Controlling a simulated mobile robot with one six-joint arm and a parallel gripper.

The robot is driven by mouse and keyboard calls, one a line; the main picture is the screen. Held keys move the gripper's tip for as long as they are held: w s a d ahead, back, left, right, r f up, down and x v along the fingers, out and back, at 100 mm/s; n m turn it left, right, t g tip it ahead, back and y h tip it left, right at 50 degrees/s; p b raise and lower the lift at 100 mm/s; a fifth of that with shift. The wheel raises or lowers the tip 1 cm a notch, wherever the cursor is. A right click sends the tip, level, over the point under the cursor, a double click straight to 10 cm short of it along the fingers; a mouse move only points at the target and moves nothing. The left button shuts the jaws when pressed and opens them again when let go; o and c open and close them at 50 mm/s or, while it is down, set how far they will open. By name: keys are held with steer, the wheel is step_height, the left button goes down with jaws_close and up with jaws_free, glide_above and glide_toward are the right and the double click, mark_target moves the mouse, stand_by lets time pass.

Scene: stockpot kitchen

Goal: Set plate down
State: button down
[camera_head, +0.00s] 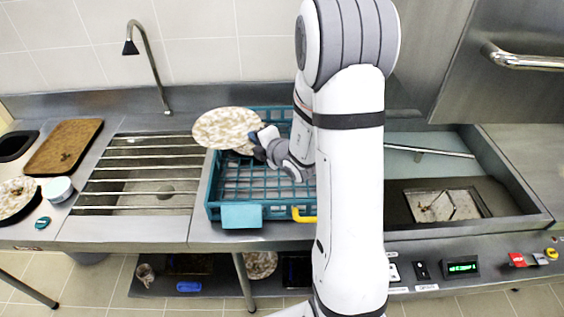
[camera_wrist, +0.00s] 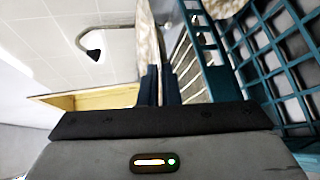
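A speckled cream-and-brown plate (camera_head: 226,130) is held above the left back part of the teal rack (camera_head: 211,196), its face turned towards the head camera. My gripper (camera_head: 262,143) is shut on the plate's right edge. In the wrist view the plate (camera_wrist: 150,40) shows edge-on between the two dark fingers (camera_wrist: 160,86). The rack (camera_wrist: 228,88) is at the right there. The rack looks mostly empty, but my arm hides its right part. I cannot tell whether the plate touches the rack's rim.
A sink with a barred grate (camera_head: 140,168) lies left of the rack, under a tall tap (camera_head: 150,60). Further left are a brown tray (camera_head: 65,146), a white bowl (camera_head: 58,189) and another speckled plate (camera_head: 14,200). A steel basin with a dishwasher-like hood (camera_head: 500,95) is at the right.

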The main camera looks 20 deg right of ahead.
steer(key=s+d+f+n+g+y+b, duration=0.1)
steer(key=d+f+b, duration=0.1)
steer(key=f, duration=0.3)
steer(key=s+d+f+n+g+y+b, duration=0.1)
steer(key=d+f+n+b, duration=0.1)
steer(key=f+b, duration=0.2)
steer(key=d+f+n+g+b, duration=0.1)
steer(key=d+f+g+b, duration=0.1)
steer(key=f, duration=0.5)
steer(key=shift+s+d+n+y+b, duration=0.3)
steer(key=shift+s+n+y+b, duration=0.1)
steer(key=shift+b, duration=0.3)
steer(key=shift+r, duration=0.1)
steer(key=c, duration=2.1)
jaws_free()
steer(key=o, duration=0.5)
steer(key=shift+c, duration=0.2)
